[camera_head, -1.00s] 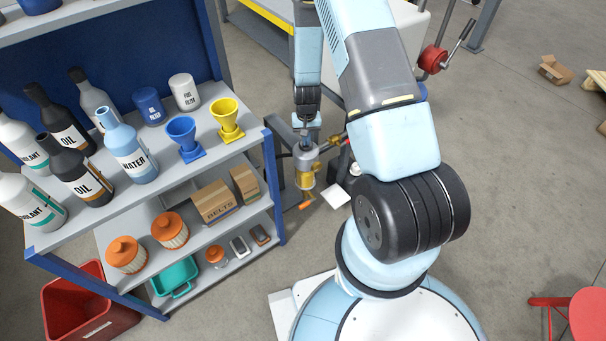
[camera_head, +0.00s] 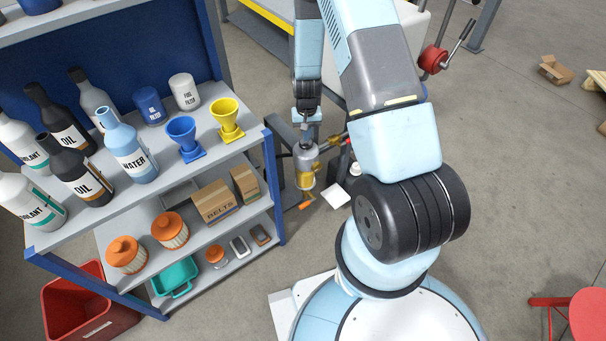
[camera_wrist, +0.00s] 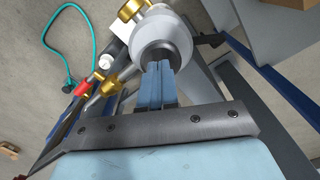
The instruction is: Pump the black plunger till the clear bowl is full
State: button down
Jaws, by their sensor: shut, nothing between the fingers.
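The pump unit (camera_head: 306,160) stands beyond the shelf's right end, with a grey cylindrical head above brass-yellow parts. In the wrist view, its pale grey round head (camera_wrist: 162,28) lies right at my fingertips. The black plunger seems to be the dark round part (camera_wrist: 175,57) in that head, partly covered by my fingers; I cannot tell whether they touch it. My gripper (camera_wrist: 157,68) is shut and empty, its blue fingers together over the head. It also shows above the pump in the head view (camera_head: 306,126). I cannot make out the clear bowl or its level.
A shelf unit (camera_head: 277,200) with bottles and funnels stands close left of the pump. Brass fittings, a red-collared valve (camera_wrist: 82,89) and a green hose (camera_wrist: 45,45) lie beside the head. Open floor (camera_head: 510,180) is at right.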

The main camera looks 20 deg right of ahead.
jog(key=shift+f, duration=1.6)
jog(key=shift+r, duration=1.65)
notch_tip(320, 180, up, 6)
dwell(0.4)
